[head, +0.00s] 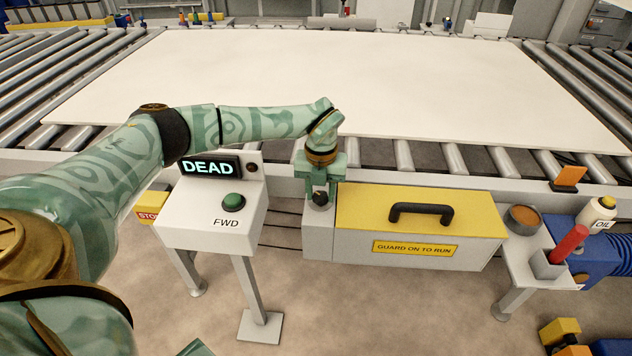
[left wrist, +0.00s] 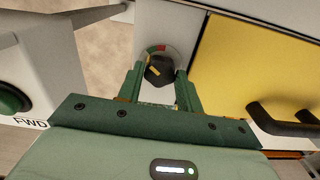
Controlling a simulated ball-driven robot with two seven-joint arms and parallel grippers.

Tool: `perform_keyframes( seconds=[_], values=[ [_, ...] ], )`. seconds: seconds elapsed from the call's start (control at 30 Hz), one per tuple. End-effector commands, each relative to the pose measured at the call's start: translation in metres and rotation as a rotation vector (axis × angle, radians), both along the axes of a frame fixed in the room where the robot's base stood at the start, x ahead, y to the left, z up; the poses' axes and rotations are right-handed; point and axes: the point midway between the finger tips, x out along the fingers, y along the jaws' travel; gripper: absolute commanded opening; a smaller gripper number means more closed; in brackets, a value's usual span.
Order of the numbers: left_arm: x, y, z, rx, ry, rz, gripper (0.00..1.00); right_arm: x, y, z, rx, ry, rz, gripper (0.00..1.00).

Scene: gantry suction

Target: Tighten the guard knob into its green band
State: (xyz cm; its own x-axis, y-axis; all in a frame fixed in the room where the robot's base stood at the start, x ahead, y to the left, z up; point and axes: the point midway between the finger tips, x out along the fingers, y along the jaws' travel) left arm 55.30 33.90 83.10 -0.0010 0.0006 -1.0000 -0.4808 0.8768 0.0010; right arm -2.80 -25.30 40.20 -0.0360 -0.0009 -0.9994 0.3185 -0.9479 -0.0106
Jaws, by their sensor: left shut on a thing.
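The guard knob (left wrist: 159,69) is a black knob with an orange pointer mark, on a grey panel left of the yellow guard cover. The pointer slants toward the upper left. The knob also shows in the head view (head: 320,198). My left gripper (head: 320,193) points down at the knob, with a finger on each side, shut on it. It also shows in the left wrist view (left wrist: 160,78). My right gripper is not in view.
The yellow guard cover (head: 350,223) with a black handle (head: 421,209) is right of the knob. A control box (head: 208,215) with a "DEAD" display and green FWD button (head: 233,202) stands left. A white board (head: 300,80) lies on rollers behind.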

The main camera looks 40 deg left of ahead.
Motion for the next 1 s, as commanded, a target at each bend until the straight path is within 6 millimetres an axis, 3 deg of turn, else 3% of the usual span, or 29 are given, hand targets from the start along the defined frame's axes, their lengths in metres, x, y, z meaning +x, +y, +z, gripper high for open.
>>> perform_keyframes(
  seconds=[0.03,0.1,0.4,0.43,0.5,0.83,1.0],
  values=[
    [0.0,0.0,0.008,-0.001,-0.003,-0.038,0.13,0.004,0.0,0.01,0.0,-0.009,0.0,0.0],
    [0.0,0.0,0.005,-0.001,-0.003,-0.079,0.13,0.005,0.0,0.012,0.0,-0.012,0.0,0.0],
    [0.001,0.0,0.0,-0.001,-0.002,-0.098,0.13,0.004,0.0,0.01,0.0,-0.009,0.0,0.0],
    [0.001,0.0,0.0,-0.001,-0.002,-0.097,0.41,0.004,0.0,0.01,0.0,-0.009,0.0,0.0],
    [0.001,0.0,0.0,-0.001,-0.002,-0.097,0.57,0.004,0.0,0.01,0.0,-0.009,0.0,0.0],
    [0.001,0.0,0.004,-0.001,-0.002,-0.096,0.57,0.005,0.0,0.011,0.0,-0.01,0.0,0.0],
    [0.001,0.001,0.034,0.0,-0.006,-0.095,0.57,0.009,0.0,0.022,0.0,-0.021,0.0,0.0]
  ],
)
